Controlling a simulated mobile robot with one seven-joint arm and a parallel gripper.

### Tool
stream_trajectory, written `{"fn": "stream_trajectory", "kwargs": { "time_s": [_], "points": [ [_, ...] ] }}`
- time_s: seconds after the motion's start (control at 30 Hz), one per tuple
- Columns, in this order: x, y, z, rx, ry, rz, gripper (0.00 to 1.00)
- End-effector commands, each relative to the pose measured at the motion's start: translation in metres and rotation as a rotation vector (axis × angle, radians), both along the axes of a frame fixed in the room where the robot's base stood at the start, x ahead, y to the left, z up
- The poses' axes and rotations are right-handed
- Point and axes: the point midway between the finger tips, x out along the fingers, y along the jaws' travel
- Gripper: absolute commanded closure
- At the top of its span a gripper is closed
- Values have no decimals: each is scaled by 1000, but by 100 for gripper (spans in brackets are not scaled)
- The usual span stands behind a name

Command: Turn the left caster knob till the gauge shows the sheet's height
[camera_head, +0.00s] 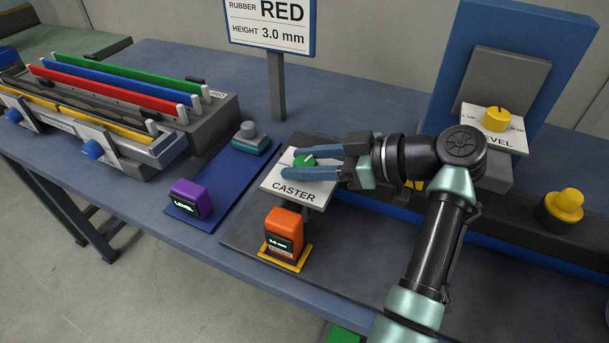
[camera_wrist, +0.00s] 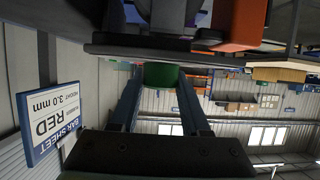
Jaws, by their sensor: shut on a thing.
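The green caster knob (camera_head: 304,160) sits on the white CASTER plate (camera_head: 306,194). My gripper (camera_head: 297,164) reaches in from the right and is shut on the knob, one blue finger on each side. The wrist view also shows the green knob (camera_wrist: 161,75) between my fingers. The orange gauge (camera_head: 284,228) stands upright just in front of the plate on a yellow base; its small mm reading is too small to read surely. The bar sheet (camera_head: 269,22) on a post reads rubber RED, height 3.0 mm.
A purple LEVEL gauge (camera_head: 191,199) stands on a blue mat (camera_head: 222,182) at left. A yellow knob (camera_head: 497,119) tops the LEVEL plate at right. A rack (camera_head: 210,125) with coloured bars stands at back left. Dark tabletop right of the orange gauge is clear.

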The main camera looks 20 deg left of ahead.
Motion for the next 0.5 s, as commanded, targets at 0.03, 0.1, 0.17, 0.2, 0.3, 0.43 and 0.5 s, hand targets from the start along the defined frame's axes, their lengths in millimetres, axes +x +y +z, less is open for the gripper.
{"fn": "stream_trajectory", "kwargs": {
  "time_s": [0.03, 0.1, 0.17, 0.2, 0.3, 0.43, 0.5],
  "points": [
    [1, 0, -3, 0, -1, 30, 100],
    [1, 0, -3, -1, 1, 65, 100],
    [1, 0, -2, 0, 0, 91, 100],
    [0, 0, -2, 0, 1, 107, 100],
    [0, 0, -2, 0, 0, 136, 100],
    [0, 0, -1, -1, 1, 161, 100],
    [0, 0, -1, -1, 1, 166, 100]
  ]
}}
